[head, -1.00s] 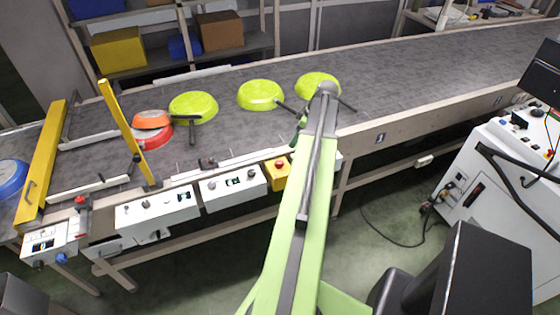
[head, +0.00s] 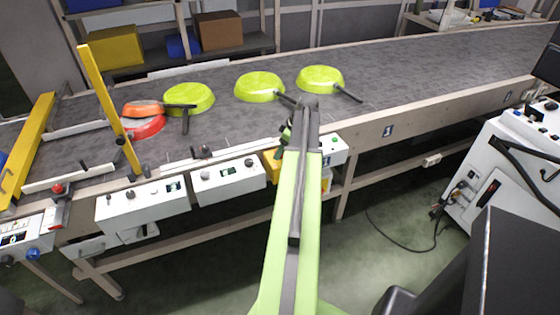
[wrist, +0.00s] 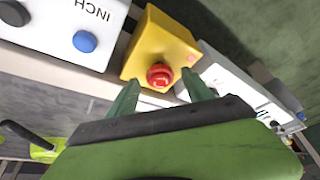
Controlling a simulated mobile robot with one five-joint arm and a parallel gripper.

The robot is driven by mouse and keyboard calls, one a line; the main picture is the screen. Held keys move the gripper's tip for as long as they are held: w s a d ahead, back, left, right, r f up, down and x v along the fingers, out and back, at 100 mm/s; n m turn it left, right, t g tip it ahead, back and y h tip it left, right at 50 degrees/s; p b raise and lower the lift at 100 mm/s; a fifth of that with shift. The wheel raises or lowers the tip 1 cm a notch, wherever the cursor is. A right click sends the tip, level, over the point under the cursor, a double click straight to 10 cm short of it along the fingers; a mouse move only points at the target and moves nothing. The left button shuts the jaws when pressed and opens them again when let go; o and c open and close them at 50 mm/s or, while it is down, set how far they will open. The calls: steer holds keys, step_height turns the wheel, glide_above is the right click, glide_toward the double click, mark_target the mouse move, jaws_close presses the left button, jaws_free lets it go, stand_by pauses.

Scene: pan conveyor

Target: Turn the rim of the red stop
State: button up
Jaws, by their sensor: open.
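The red stop (wrist: 160,75) is a round red button on a yellow box (wrist: 150,45), seen in the wrist view. My gripper (wrist: 163,92) is open. Its two green fingers point toward the box, one on each side of the red stop, with nothing between them. I cannot tell whether a finger touches the stop's rim. In the head view the yellow box (head: 271,166) is mostly hidden behind my green arm, and the stop does not show there. My gripper (head: 285,137) shows only in part, at the far end of the arm.
White control boxes (head: 228,181) line the conveyor's (head: 430,70) front edge; one in the wrist view has a blue button (wrist: 84,41). Yellow-green pans (head: 260,87), an orange pan (head: 142,108) and a red pan (head: 145,127) are on the belt. A yellow post (head: 108,105) stands at left.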

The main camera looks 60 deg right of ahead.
steer(key=shift+w+f, duration=0.1)
steer(key=shift+f, duration=0.1)
jaws_close()
steer(key=c, duration=1.3)
jaws_free()
steer(key=shift+a, duration=0.4)
steer(key=shift+d+f, duration=0.1)
steer(key=shift+d, duration=0.15)
steer(key=shift+m, duration=0.5)
steer(key=m, duration=0.1)
steer(key=m+h, duration=0.1)
steer(key=m, duration=0.1)
steer(key=m+h, duration=0.1)
steer(key=shift+a+m, duration=0.25)
steer(key=shift+m, duration=0.15)
steer(key=shift+m+g+h, duration=0.5)
steer(key=shift+m+h, duration=0.2)
steer(key=shift+m, duration=1.3)
steer(key=shift+w, duration=0.1)
